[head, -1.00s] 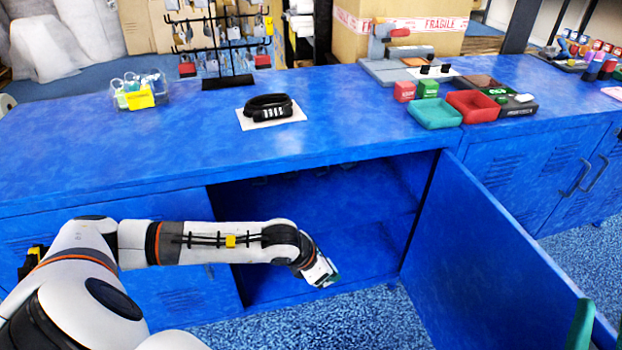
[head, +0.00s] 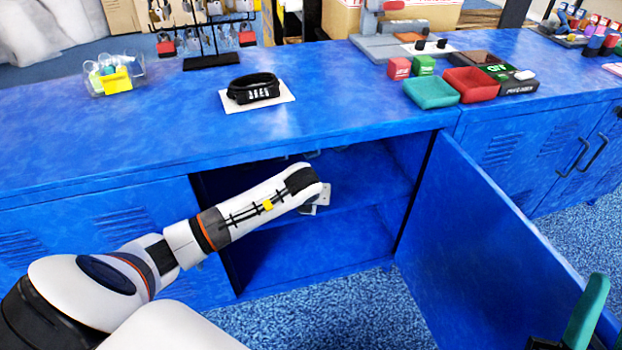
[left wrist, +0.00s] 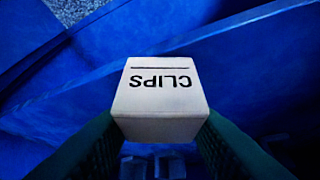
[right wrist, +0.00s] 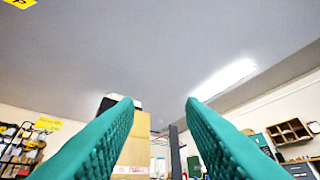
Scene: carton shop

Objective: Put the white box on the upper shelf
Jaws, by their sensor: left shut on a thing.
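The white box (left wrist: 160,95), marked CLIPS, is between the green fingers of my left gripper (left wrist: 160,128) in the left wrist view. The gripper is shut on it. In the head view my left arm reaches into the open blue cabinet, with its wrist in front of the upper compartment. The box and fingers are mostly hidden there behind the wrist. My right gripper (right wrist: 160,108) is open and empty, pointing up at the ceiling. One green finger shows at the lower right of the head view.
The cabinet door (head: 490,250) stands open to the right. The lower compartment (head: 310,255) looks empty.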

